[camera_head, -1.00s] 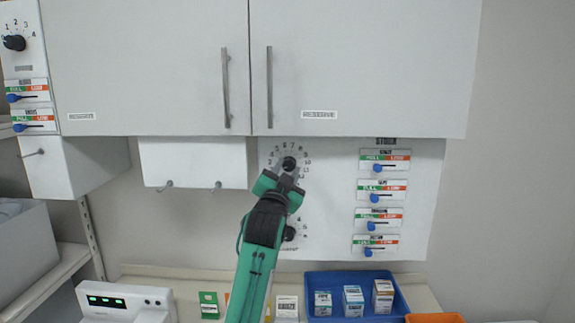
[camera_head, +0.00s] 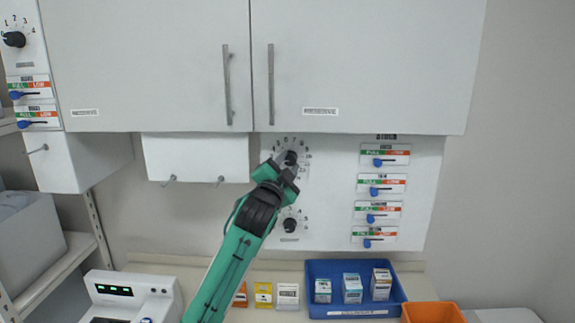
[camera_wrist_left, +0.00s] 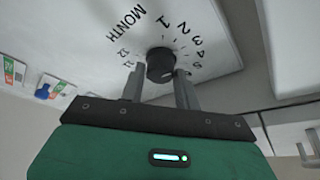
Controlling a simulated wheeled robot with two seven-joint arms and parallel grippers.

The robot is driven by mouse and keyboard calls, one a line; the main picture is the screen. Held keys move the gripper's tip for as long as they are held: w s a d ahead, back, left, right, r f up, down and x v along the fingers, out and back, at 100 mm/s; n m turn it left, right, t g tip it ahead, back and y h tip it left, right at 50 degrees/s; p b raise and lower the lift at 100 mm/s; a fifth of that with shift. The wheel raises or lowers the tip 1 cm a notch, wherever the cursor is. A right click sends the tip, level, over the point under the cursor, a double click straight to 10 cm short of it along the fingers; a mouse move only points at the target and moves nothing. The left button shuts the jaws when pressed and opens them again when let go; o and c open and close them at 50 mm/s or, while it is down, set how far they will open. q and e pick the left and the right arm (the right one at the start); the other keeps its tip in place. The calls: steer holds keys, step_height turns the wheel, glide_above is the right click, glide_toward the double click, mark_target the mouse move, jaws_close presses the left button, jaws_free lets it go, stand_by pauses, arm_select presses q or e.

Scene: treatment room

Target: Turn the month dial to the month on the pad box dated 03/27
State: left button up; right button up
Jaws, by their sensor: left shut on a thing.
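The month dial, a black round knob (camera_head: 291,157) on a white panel, has a ring of numbers around it. My left gripper (camera_head: 287,171) is shut on this knob from below. In the left wrist view the knob (camera_wrist_left: 160,65) sits between the two grey fingers, with the word MONTH and low numbers printed around it; its pointer is too unclear to read. Small pad boxes (camera_head: 352,288) stand in a blue bin (camera_head: 330,267) on the counter; their dates are too small to read. My right gripper is not in view.
A second dial (camera_head: 290,225) is just below, partly beside my left arm. Slider labels (camera_head: 380,184) line the panel's right side. Cabinets (camera_head: 370,60) hang above. An orange bin (camera_head: 433,313), small cards (camera_head: 263,293) and a white device (camera_head: 130,295) are on the counter.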

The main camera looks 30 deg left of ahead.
arm_select(q)
steer(key=shift+a, duration=0.1)
steer(key=o, duration=1)
steer(key=shift+a, duration=0.1)
steer(key=shift+c, duration=0.2)
steer(key=shift+w+f, duration=0.1)
steer(key=shift+w, duration=0.05)
steer(key=shift+s+d+f+b, duration=0.2)
steer(key=shift+s+b, duration=0.1)
steer(key=shift+s, duration=0.15)
steer(key=b+v, duration=0.5)
steer(key=v, duration=0.7)
steer(key=shift+s, duration=0.4)
